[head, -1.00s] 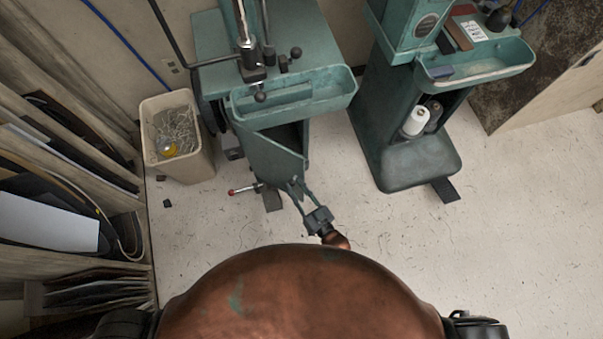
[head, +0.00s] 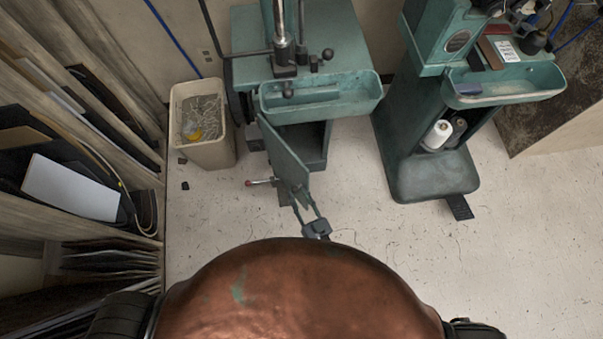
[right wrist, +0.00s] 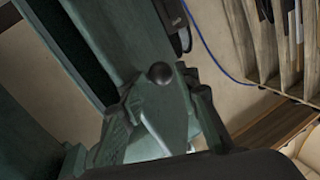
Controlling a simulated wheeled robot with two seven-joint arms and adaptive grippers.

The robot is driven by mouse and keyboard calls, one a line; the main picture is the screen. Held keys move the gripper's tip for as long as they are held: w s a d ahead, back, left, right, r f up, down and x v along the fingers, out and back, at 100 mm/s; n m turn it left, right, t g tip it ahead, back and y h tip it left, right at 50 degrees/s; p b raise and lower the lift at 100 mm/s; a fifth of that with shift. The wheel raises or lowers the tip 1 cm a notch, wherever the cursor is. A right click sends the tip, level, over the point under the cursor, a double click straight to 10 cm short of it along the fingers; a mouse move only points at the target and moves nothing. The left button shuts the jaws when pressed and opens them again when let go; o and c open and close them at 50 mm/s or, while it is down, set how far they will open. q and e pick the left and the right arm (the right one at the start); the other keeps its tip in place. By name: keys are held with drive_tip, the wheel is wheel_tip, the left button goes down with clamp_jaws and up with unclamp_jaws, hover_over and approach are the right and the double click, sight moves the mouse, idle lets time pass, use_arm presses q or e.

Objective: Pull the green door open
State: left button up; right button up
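The green door (head: 284,155) hangs ajar on the front of the left green machine (head: 318,145), swung out toward me, with the dark cabinet interior showing beside it. My right gripper (head: 302,197) is at the door's free edge. In the right wrist view, its two fingers (right wrist: 158,88) stand apart on either side of a dark round knob (right wrist: 160,74), with gaps visible around the knob. Whether a finger touches the door is unclear. My left gripper is out of view.
A beige bin (head: 203,125) stands left of the machine. A red-tipped lever (head: 260,182) sticks out low beside the door. A second green machine (head: 430,175) stands to the right. Wooden racks (head: 90,130) line the left side. Floor between the machines and me is clear.

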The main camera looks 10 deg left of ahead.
drive_tip(key=o, duration=1.1)
drive_tip(key=a, duration=0.1)
drive_tip(key=w+a, duration=0.1)
drive_tip(key=a, duration=0.1)
drive_tip(key=shift+r+g, duration=0.15)
drive_tip(key=shift+g, duration=0.15)
drive_tip(key=shift+d, duration=0.35)
drive_tip(key=shift+c, duration=1.1)
drive_tip(key=shift+s, duration=0.1)
drive_tip(key=shift+c, duration=0.7)
drive_tip(key=shift+o, duration=0.2)
drive_tip(key=shift+a, duration=0.1)
drive_tip(key=r, duration=0.9)
drive_tip(key=shift+d+r, duration=0.2)
drive_tip(key=shift+d, duration=0.1)
drive_tip(key=c, duration=0.8)
drive_tip(key=shift+o, duration=0.2)
drive_tip(key=shift+d+r, duration=0.1)
drive_tip(key=shift+r, duration=0.3)
